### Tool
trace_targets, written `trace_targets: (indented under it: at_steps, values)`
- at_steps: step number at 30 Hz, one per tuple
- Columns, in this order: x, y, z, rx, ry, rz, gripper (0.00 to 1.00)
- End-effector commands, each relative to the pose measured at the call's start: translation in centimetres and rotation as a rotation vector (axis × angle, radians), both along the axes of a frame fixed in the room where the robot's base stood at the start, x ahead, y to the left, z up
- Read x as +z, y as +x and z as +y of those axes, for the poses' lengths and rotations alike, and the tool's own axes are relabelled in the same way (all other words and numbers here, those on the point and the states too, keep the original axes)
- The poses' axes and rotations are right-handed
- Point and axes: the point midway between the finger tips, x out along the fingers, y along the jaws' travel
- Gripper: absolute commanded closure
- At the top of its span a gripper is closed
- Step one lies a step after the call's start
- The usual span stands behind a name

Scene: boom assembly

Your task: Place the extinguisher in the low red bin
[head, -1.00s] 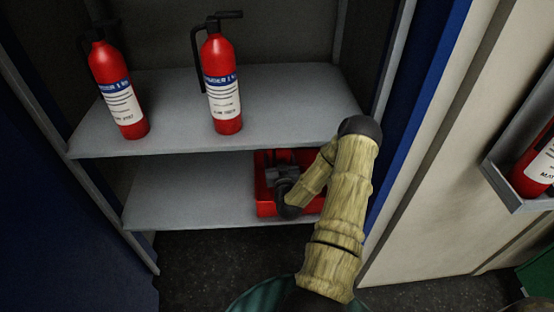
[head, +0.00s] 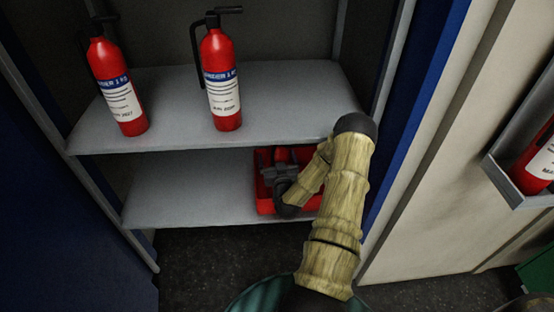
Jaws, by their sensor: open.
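The low red bin (head: 266,205) sits at the right end of the lower shelf. My gripper (head: 280,165) is open at the bin, in front of or over its inside; I cannot tell how deep it reaches. My arm hides the bin's right side, and whether something lies in it is hard to tell. One red extinguisher (head: 221,80) stands upright at the middle of the upper shelf. Another extinguisher (head: 117,85) stands on the same shelf to the left. A third extinguisher (head: 537,165) is partly in view at the right edge, in a grey wall holder.
The grey upper shelf (head: 290,95) overhangs the back of the lower shelf (head: 185,190), whose left part is bare. A blue cabinet side (head: 420,110) stands right of my arm. A grey holder (head: 510,180) juts out at the far right. Dark floor lies below.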

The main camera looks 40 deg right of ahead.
Motion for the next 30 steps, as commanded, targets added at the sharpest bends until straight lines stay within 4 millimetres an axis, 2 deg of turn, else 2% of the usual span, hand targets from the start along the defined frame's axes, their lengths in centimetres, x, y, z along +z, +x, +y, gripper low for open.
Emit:
trace_targets:
  at_steps: [8, 10, 24, 30]
  values:
    - [1.7, -0.1, -0.2, -0.003, 0.000, 0.000, 0.07]
    - [1.1, -1.2, 0.6, 0.000, 0.002, 0.004, 0.07]
    - [1.1, -9.3, 4.6, -0.001, 0.004, 0.003, 0.07]
    - [1.2, -10.7, 5.3, -0.001, 0.001, 0.000, 0.07]
